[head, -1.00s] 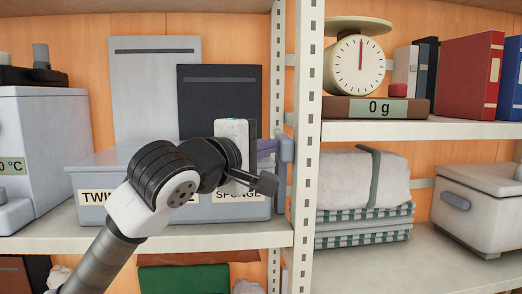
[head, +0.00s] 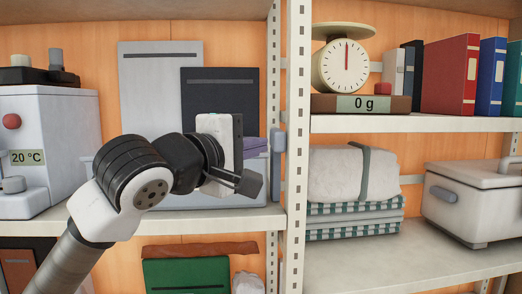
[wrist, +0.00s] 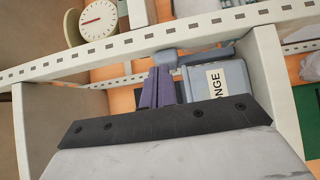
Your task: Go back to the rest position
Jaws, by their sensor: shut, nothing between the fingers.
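My gripper (head: 249,184) is shut and empty, held at the end of my bent arm in front of the left shelf bay. Behind it, a grey-blue crate (head: 245,200) stands on the shelf, mostly hidden by my arm in the head view. In the wrist view the crate (wrist: 206,72) shows a label ending in "NGE".
A white perforated post (head: 297,150) stands close right of my gripper. A white machine (head: 50,130) stands left. Right of the post are a scale (head: 345,65) reading 0 g, folded cloths (head: 350,175) and a lidded white box (head: 475,200). A green item (head: 187,277) lies below.

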